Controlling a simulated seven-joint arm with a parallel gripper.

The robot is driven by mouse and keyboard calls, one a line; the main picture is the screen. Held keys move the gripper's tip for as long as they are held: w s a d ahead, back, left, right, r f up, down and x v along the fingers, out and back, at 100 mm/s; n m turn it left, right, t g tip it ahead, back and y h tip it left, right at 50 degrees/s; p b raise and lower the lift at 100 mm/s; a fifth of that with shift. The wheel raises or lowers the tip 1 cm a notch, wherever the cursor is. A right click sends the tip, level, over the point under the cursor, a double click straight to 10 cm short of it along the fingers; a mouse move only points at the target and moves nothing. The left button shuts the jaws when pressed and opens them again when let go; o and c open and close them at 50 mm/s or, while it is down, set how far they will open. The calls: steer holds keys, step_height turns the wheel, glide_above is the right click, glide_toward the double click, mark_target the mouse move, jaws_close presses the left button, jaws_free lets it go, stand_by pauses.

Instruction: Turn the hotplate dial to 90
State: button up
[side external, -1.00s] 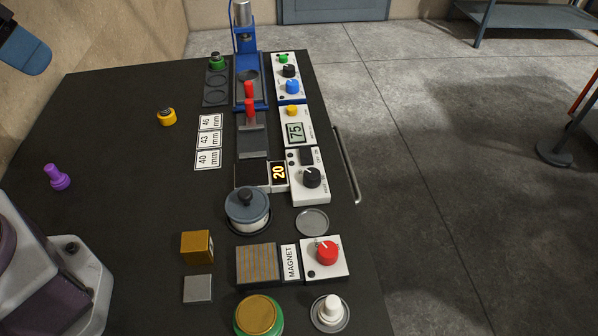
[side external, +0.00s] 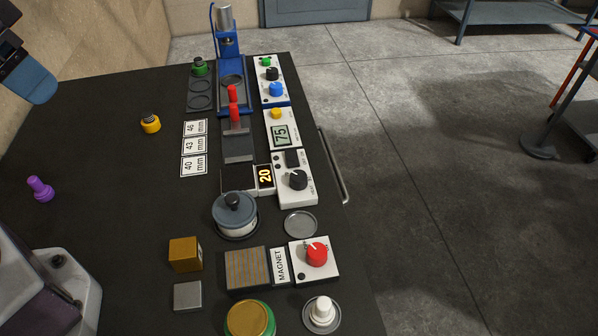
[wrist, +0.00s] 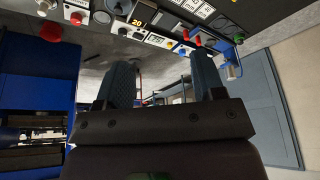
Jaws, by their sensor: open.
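The hotplate dial (side external: 297,180) is a black knob on a white control box (side external: 283,197), right of the middle of the table in the side view. A small display (side external: 265,176) beside it reads 20 in yellow. The black hotplate surface (side external: 238,178) lies left of the display. In the wrist view the display (wrist: 138,22) and the dial box (wrist: 157,40) are small and far off near the top. My gripper (wrist: 165,85) is open and empty in the wrist view, well away from the dial.
A lidded pot (side external: 235,212) stands in front of the hotplate. A box with a 75 display (side external: 282,134) stands behind the dial box. A magnet box with a red knob (side external: 317,253) is nearer the camera. A blue press (side external: 235,90) stands at the back.

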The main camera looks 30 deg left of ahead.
steer(key=w+d+f+g, duration=0.2)
steer(key=w+d, duration=0.2)
steer(key=w, duration=0.2)
steer(key=w+d+f+g, duration=0.1)
steer(key=w+d+f, duration=0.2)
steer(key=w, duration=0.3)
steer(key=n+g, duration=0.2)
steer(key=n, duration=0.5)
glide_toward(299, 176)
steer(key=shift+y, duration=0.4)
steer(key=f, duration=0.9)
steer(key=shift+s+f, duration=0.25)
steer(key=shift+f, duration=0.15)
steer(key=c, duration=0.9)
